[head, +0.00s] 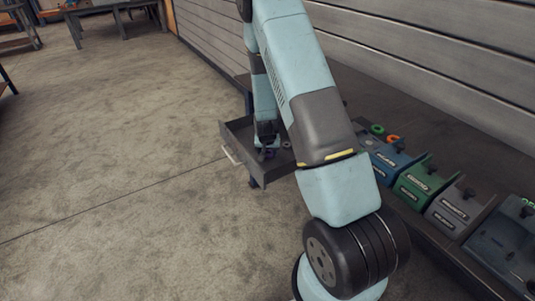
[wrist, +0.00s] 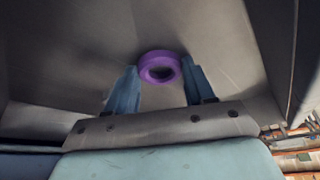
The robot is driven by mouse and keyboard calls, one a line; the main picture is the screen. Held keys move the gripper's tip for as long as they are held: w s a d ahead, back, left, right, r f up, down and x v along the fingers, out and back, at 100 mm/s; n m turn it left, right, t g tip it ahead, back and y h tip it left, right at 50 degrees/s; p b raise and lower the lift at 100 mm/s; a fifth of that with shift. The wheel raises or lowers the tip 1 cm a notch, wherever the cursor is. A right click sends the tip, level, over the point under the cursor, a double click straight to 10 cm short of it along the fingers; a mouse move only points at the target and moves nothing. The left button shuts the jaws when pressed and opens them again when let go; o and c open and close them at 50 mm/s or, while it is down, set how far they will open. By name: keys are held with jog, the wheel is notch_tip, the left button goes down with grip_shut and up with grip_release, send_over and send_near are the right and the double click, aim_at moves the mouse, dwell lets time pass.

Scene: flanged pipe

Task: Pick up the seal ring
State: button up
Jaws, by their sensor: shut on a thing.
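A purple seal ring (wrist: 158,56) sits between the two blue fingers of my gripper (wrist: 161,74) in the wrist view. My gripper is shut on it. The ring also shows small in the head view (head: 268,154), just below my gripper (head: 267,147), inside the open grey drawer (head: 237,150). The arm hides part of the drawer. I cannot tell whether the ring still touches the drawer floor.
A small reddish item (head: 287,145) lies in the drawer, right of my gripper.

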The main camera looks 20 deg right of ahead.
aim_at(268, 154)
jog(key=shift+r, duration=0.45)
notch_tip(268, 154, up, 3)
jog(key=shift+f, duration=0.2)
jog(key=s+a+r, duration=0.1)
jog(key=s+r, duration=1.1)
jog(key=s, duration=0.2)
jog(key=shift+r, duration=0.15)
jog(key=shift+a, duration=0.1)
